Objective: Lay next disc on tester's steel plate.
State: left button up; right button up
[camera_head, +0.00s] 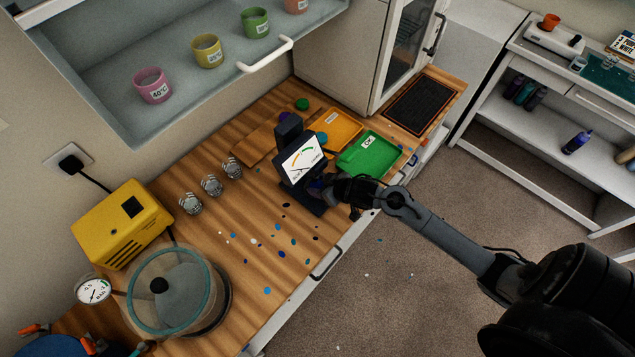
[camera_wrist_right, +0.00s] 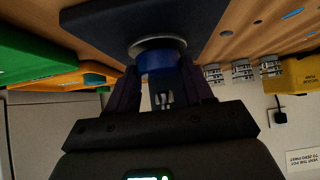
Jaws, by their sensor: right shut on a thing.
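My right gripper (camera_head: 330,187) is at the tester's front. In the right wrist view its two fingers (camera_wrist_right: 162,85) are shut on a dark blue disc (camera_wrist_right: 160,62). The disc lies against or very close to the round steel plate (camera_wrist_right: 157,42); I cannot tell whether they touch. In the head view the gripper and tester mostly hide the plate and disc. My left gripper is not in view.
A green tray (camera_head: 372,152) and an orange tray (camera_head: 345,126) sit beside the tester, with a teal disc (camera_head: 321,138) at the orange one. A green disc (camera_head: 302,104) lies behind.

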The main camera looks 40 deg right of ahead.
jog(key=shift+w+a+r, duration=0.1)
jog(key=shift+w, duration=0.6)
jog(key=shift+f, duration=0.2)
jog(key=shift+s+f, duration=0.1)
jog(key=shift+f, duration=0.1)
jog(key=shift+f, duration=0.1)
jog(key=o, duration=1.1)
